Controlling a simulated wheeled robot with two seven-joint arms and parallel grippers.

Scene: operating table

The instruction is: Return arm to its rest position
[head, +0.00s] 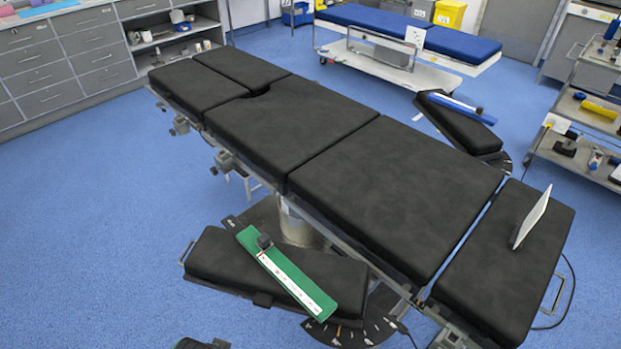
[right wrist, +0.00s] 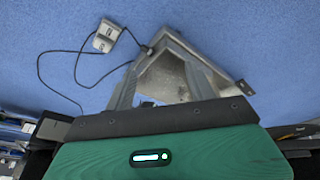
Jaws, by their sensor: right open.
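My right gripper (right wrist: 161,68) shows in the right wrist view. Its two grey fingers stand apart with nothing held between them. A metal structure near the blue floor shows beyond and between the fingers. The black padded operating table (head: 345,215) runs diagonally through the head view. A padded arm board (head: 215,257) with a green and white strip (head: 285,273) lies beside its near side. Another arm board (head: 460,128) with a blue strip is on the far side. My left gripper is not in view. A dark shape at the head view's bottom edge is too cut off to identify.
A white tablet-like panel (head: 531,217) stands tilted on the table's right end section. A shelf cart (head: 590,125) stands at the right, a blue-topped trolley (head: 410,35) at the back, and grey drawers (head: 65,65) at the left.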

